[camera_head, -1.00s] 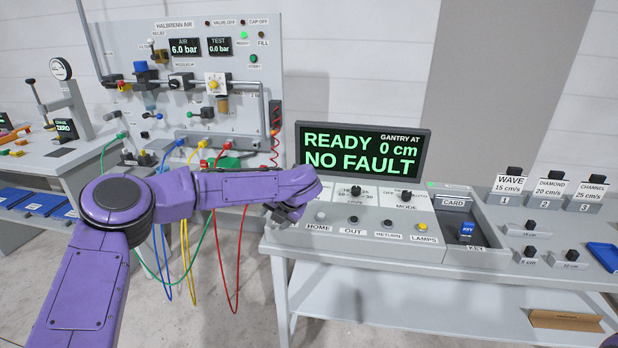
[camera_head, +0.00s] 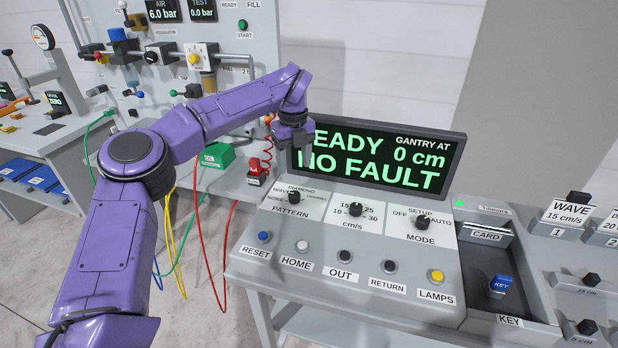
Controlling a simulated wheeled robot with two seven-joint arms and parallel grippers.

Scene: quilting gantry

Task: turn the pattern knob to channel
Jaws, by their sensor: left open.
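The pattern knob (camera_head: 295,196) is a small black knob on a white plate at the left of the sloped console (camera_head: 305,238), above the word PATTERN. Small labels ring it, with DIAMOND at the top and a word at the right too small to read surely. I cannot tell where its pointer aims. My left gripper (camera_head: 301,146) is open and empty, above and behind the knob in the picture, apart from it, and covers the left end of the display (camera_head: 375,158). The display reads 0 cm and NO FAULT. My right gripper is out of view.
A speed knob (camera_head: 355,209) and a mode knob (camera_head: 421,223) stand to the right. A row of buttons, including blue RESET (camera_head: 264,237) and yellow LAMPS (camera_head: 436,276), lies in front. A blue key (camera_head: 501,285) sits in the right tray. Air hoses hang at the left.

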